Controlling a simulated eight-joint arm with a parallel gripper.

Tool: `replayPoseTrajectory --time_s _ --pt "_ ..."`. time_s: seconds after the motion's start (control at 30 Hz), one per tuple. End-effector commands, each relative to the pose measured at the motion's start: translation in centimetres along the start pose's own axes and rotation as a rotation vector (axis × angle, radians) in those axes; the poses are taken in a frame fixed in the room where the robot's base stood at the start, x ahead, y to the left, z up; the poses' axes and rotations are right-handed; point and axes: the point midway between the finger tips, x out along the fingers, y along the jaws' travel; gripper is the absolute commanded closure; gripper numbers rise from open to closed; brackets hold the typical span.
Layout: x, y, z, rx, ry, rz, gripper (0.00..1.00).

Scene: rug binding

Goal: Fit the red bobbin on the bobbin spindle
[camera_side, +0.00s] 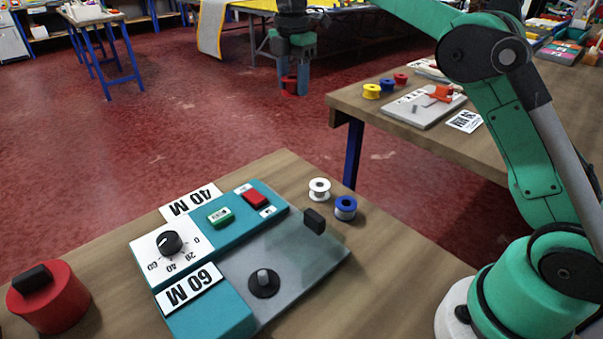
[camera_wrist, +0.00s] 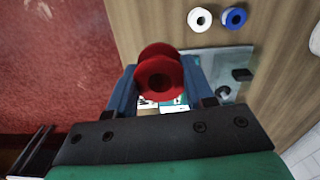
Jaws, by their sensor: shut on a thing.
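The red bobbin (camera_wrist: 160,62) is between the blue fingers of my gripper (camera_wrist: 160,85), with its flange and centre hole facing the wrist camera. In the side view my gripper (camera_side: 295,80) hangs at the top middle, with the red bobbin (camera_side: 289,86) low between its fingers, small and partly hidden. A short grey post on a black round base, which looks like the bobbin spindle (camera_side: 263,280), stands bare on the grey plate of the teal machine (camera_side: 215,310). In the wrist view the machine (camera_wrist: 228,58) is below and beyond the bobbin, partly hidden by it and the fingers.
A white bobbin (camera_side: 319,189) and a blue bobbin (camera_side: 346,207) stand beside the machine. A black block (camera_side: 315,221) rises from the plate's far edge. A red cylinder with a black top (camera_side: 48,298) stands at the left. Another bench (camera_side: 400,130) holds more bobbins.

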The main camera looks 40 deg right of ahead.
Motion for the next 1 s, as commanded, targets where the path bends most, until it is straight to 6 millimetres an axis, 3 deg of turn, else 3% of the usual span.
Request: replayPoseTrajectory --time_s 0.17,0.33,0.5,0.6,0.8,1.0 --pt "-0.2 -0.1 -2.5 -0.007 0.000 0.000 1.00" --pt "1.5 -1.6 -9.3 -0.013 0.000 0.000 1.00" --pt "4.1 -6.1 -16.5 -0.013 0.000 0.000 1.00" --pt "5.6 -9.2 -19.3 -0.012 0.000 0.000 1.00" --pt "7.7 -13.8 -21.9 -0.005 0.000 0.001 1.00" --pt "8.3 -15.2 -22.4 0.001 0.000 0.001 1.00"
